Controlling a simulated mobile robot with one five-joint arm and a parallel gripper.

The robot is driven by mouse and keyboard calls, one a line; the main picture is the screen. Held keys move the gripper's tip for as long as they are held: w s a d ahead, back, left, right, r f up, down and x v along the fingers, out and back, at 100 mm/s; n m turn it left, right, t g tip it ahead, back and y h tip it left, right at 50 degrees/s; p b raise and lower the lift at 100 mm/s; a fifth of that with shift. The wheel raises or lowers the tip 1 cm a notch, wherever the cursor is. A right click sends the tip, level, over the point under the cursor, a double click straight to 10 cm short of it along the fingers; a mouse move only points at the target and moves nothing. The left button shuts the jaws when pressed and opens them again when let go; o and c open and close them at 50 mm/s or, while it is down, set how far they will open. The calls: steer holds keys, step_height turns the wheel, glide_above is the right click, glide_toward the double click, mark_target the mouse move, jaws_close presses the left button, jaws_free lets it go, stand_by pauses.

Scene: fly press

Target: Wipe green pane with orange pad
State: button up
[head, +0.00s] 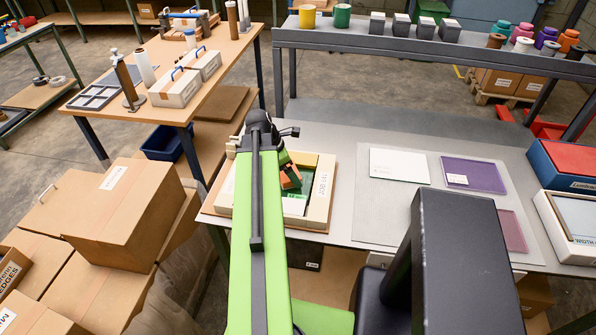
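An orange piece (291,179), possibly the orange pad, shows at the tray's left part, close beside my arm's end. My gripper is hidden behind my arm or too small to make out, so I cannot tell whether it holds the orange piece.
A white pane (399,165), a purple pane (473,175) and a pink pane (512,231) lie on a grey mat (385,202) to the right. A blue box with a red top (572,162) stands at the table's right edge. Cardboard boxes (128,212) are stacked at left.

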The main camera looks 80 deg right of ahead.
steer(key=shift+w+a+f, duration=0.15)
steer(key=shift+w, duration=2.45)
step_height(320, 180, up, 6)
steer(key=p, duration=0.5)
steer(key=shift+p, duration=0.35)
step_height(320, 180, up, 3)
steer(key=p, duration=0.3)
